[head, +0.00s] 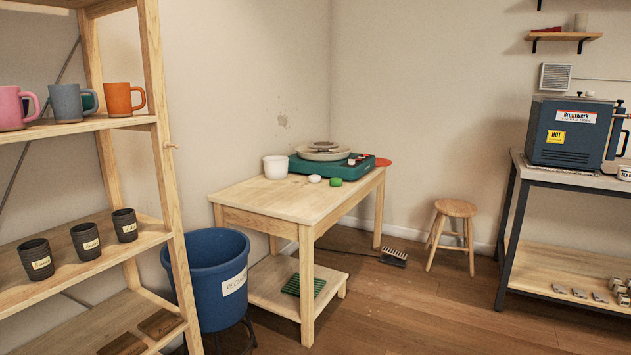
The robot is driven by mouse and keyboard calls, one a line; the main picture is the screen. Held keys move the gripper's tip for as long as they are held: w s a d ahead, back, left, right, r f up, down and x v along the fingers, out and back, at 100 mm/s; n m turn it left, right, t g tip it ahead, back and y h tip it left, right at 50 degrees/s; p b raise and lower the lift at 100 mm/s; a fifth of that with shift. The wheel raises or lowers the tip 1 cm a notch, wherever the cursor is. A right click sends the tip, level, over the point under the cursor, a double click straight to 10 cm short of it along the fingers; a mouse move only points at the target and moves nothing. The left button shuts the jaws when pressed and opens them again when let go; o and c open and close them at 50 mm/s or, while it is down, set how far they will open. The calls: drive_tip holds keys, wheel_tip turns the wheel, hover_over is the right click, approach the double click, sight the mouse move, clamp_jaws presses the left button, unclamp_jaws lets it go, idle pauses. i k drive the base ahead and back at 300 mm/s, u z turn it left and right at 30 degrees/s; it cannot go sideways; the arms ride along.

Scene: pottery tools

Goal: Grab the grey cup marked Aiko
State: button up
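Three dark grey cups without handles stand in a row on the middle shelf at the left of the head view: a near-left cup (35,253), a middle cup (85,236) and a right cup (124,220). Each is upright and bears a small cream label with dark writing. The writing is too small to read, so I cannot tell which one is marked Aiko. A blue-grey mug (68,104) with a handle stands on the shelf above, with no label visible. My gripper is not in view.
The wooden rack (165,140) has a front post right of the cups. A pink mug (10,109) and an orange mug (118,99) share the upper shelf. A blue bucket (205,285) stands beside the rack, near a wooden table (285,200). Floor (420,310) is clear at centre right.

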sight(124, 220)
drive_tip(key=u, duration=1.65)
drive_tip(key=i, duration=1.05)
drive_tip(key=u, duration=0.6)
